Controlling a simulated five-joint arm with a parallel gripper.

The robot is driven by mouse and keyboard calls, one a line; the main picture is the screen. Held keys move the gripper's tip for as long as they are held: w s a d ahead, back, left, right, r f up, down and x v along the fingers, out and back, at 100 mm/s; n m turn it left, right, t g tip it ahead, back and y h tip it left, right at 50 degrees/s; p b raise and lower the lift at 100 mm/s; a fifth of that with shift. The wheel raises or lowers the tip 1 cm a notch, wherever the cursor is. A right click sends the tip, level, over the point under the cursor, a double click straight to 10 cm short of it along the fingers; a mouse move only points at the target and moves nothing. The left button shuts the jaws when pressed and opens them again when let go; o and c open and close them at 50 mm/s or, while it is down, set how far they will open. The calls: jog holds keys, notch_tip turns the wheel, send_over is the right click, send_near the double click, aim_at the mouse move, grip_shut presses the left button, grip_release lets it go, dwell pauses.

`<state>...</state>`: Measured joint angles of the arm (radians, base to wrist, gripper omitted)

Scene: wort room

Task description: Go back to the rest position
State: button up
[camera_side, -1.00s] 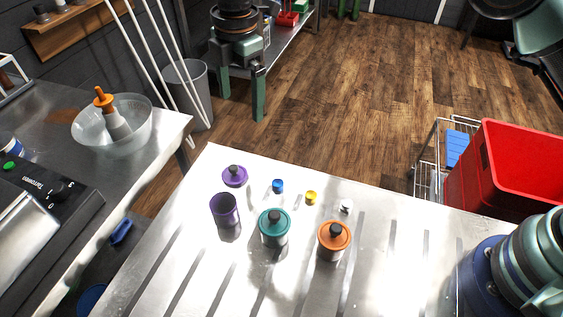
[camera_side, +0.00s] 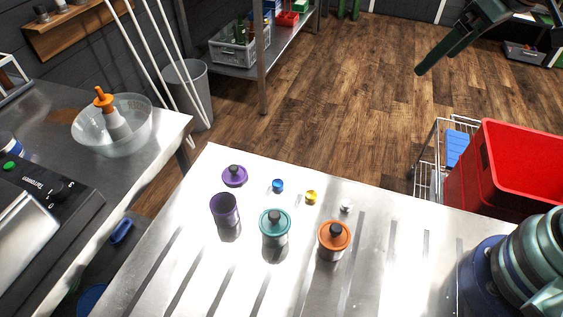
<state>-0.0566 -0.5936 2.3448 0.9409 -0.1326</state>
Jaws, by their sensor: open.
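My gripper (camera_side: 455,42) is at the top right, raised over the floor and well away from the table. Its dark green finger points down and left, and it is open with nothing in it; part of it is cut off by the top edge. On the metal table (camera_side: 190,250) stand an open purple canister (camera_side: 225,211), a teal lidded canister (camera_side: 274,228) and an orange lidded canister (camera_side: 333,240). The purple lid (camera_side: 234,176) lies flat behind the purple canister. Small blue (camera_side: 278,186), yellow (camera_side: 311,197) and white (camera_side: 346,206) pieces lie in a row beside it.
A red bin (camera_side: 500,180) stands at the right next to a wire rack (camera_side: 428,165). A grey bin (camera_side: 187,90) and shelf stand behind. The middle floor is clear.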

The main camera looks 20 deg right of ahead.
jog(key=shift+s+d+f+m, duration=0.45)
jog(key=shift+s+m, duration=0.1)
jog(key=shift+s, duration=0.1)
jog(key=shift+s+d+f+m, duration=0.45)
jog(key=shift+s+m, duration=0.1)
jog(key=shift+s, duration=0.05)
